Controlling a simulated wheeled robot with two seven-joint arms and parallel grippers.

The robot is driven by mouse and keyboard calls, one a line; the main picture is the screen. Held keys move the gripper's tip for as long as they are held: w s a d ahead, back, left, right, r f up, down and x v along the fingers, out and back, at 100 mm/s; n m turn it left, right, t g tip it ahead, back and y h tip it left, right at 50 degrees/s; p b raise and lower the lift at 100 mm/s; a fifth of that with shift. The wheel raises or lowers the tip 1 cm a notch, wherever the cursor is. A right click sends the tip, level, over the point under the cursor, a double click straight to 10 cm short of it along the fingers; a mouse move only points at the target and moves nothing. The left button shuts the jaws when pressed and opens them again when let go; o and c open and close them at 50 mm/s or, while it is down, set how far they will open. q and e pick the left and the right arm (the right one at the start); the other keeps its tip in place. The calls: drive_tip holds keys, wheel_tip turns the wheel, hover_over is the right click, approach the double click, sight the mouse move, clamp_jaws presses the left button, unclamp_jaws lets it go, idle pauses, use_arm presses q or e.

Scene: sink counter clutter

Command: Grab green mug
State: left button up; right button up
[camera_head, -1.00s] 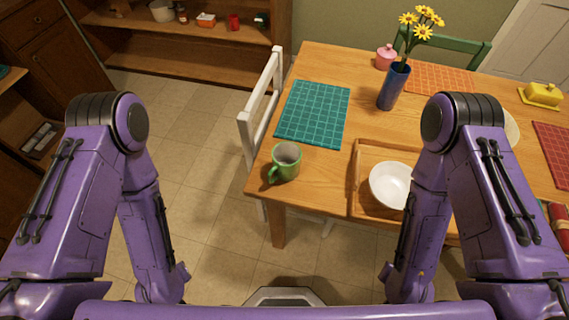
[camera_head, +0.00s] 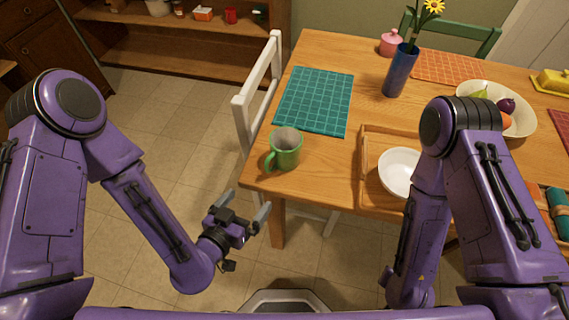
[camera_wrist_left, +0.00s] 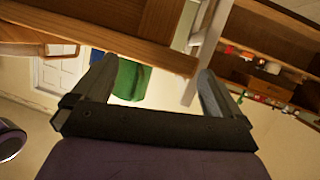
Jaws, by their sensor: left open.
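The green mug (camera_head: 285,151) stands upright near the left front corner of the wooden table (camera_head: 325,172), with its handle toward the lower left. My left gripper (camera_head: 247,206) is open and empty, below and left of the mug in the head view, off the table's edge and apart from the mug. In the left wrist view the two open fingers (camera_wrist_left: 150,85) have nothing between them, and the table's edge lies beyond them. The mug cannot be made out in that view. My right arm is in view at the right, but its gripper is hidden or out of frame.
A teal placemat (camera_head: 315,100) lies behind the mug. A wooden tray (camera_head: 366,190) with a white bowl (camera_head: 399,172) is to the right. A blue vase (camera_head: 401,70) stands farther back. A white chair (camera_head: 245,115) is at the table's left side.

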sight(278, 154)
use_arm(q)
drive_tip(key=w+d+r+m+t+h, duration=0.2)
drive_tip(key=d+r+t+h, duration=0.15)
drive_tip(key=r, duration=0.35)
drive_tip(key=shift+y, duration=0.35)
drive_tip(key=p+x, duration=0.3)
drive_tip(key=x, duration=0.6)
drive_tip(key=shift+w+d+r, duration=0.15)
drive_tip(key=shift+w+d, duration=0.25)
drive_tip(key=shift+w, duration=0.1)
drive_tip(key=c, duration=1.1)
use_arm(e)
wheel_tip(278, 154, up, 2)
drive_tip(key=shift+r, duration=0.1)
